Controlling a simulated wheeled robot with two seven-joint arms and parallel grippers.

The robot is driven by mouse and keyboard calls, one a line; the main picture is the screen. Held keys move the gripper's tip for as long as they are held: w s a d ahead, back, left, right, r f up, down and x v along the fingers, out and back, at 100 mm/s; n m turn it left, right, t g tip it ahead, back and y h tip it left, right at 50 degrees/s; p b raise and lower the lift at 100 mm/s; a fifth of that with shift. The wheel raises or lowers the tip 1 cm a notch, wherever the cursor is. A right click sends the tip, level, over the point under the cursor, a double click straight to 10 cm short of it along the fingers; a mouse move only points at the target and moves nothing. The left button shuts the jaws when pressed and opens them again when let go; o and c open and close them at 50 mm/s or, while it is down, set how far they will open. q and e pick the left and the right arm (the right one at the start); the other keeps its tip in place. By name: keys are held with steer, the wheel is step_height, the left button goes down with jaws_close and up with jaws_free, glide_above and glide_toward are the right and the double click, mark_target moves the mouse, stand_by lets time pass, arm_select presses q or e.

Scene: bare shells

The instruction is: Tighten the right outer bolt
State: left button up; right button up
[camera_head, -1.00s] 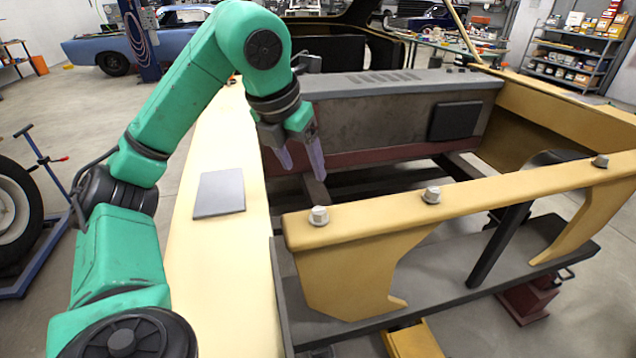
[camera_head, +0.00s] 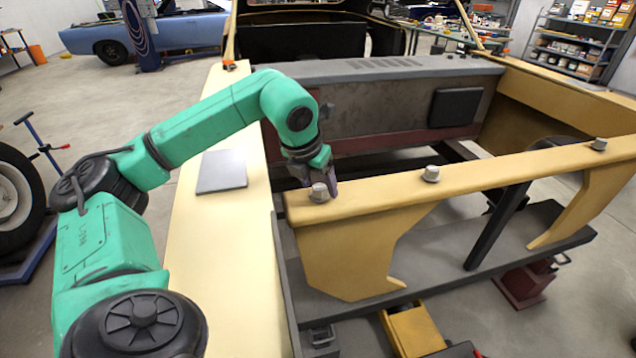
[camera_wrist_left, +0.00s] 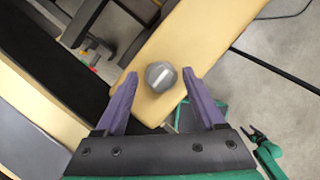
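Three grey bolts stand along the yellow front crossbar (camera_head: 515,164): one at the picture's left end (camera_head: 319,193), one in the middle (camera_head: 431,174) and the right outer bolt (camera_head: 598,144) at the far right. My left gripper (camera_head: 320,182) points down at the left-end bolt, with its purple fingers on either side of it. In the left wrist view the round bolt head (camera_wrist_left: 160,82) with a pale stripe sits between the open fingertips (camera_wrist_left: 160,74). Gaps show on both sides of the head there.
A grey flat plate (camera_head: 222,171) lies on the yellow left fender (camera_head: 215,245). A grey firewall (camera_head: 380,105) closes the back of the open bay. A dark lower beam (camera_head: 440,268) runs under the crossbar. A wheel (camera_head: 18,200) stands at the left.

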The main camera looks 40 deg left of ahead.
arm_select(q)
jaws_close()
